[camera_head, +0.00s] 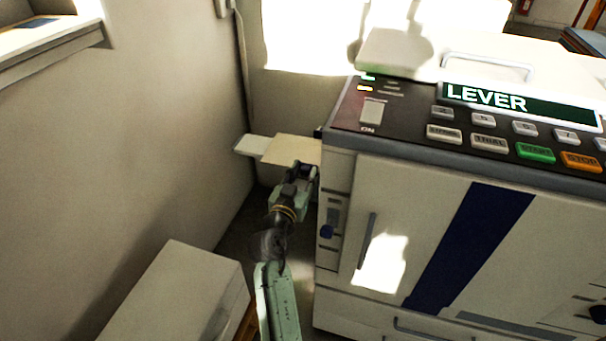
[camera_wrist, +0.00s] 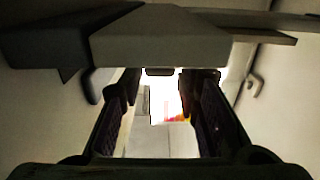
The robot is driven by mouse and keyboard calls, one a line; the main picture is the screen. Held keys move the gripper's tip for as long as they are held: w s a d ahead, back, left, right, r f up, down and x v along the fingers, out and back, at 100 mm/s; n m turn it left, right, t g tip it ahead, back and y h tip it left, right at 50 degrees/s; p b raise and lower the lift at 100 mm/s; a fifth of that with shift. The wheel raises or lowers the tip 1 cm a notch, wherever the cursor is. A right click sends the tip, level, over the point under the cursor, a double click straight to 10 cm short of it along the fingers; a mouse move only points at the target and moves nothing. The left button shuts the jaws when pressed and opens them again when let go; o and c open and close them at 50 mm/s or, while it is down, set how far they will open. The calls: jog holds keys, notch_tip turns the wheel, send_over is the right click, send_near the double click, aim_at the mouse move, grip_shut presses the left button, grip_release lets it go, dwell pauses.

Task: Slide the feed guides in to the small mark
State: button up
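The duplicator (camera_head: 440,210) stands at the right in the head view. A beige feed tray (camera_head: 290,148) juts from its left side, with a paler flap (camera_head: 255,144) at its outer end. My gripper (camera_head: 304,170) is at the tray's near edge, close to the machine's side. In the wrist view my gripper (camera_wrist: 160,88) has its two fingers apart, with a bright gap between them. A pale block (camera_wrist: 160,40) spans above the fingertips, with a small dark tab (camera_wrist: 160,71) under it. I cannot tell the feed guides or the small mark apart in either view.
The machine's panel has several buttons and a display (camera_head: 520,105) reading "LEVER". A wall (camera_head: 140,110) stands close at the left, leaving a narrow gap beside the machine. A pale box (camera_head: 180,295) stands at the lower left.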

jog(key=shift+o, duration=1.2)
jog(key=v, duration=1.2)
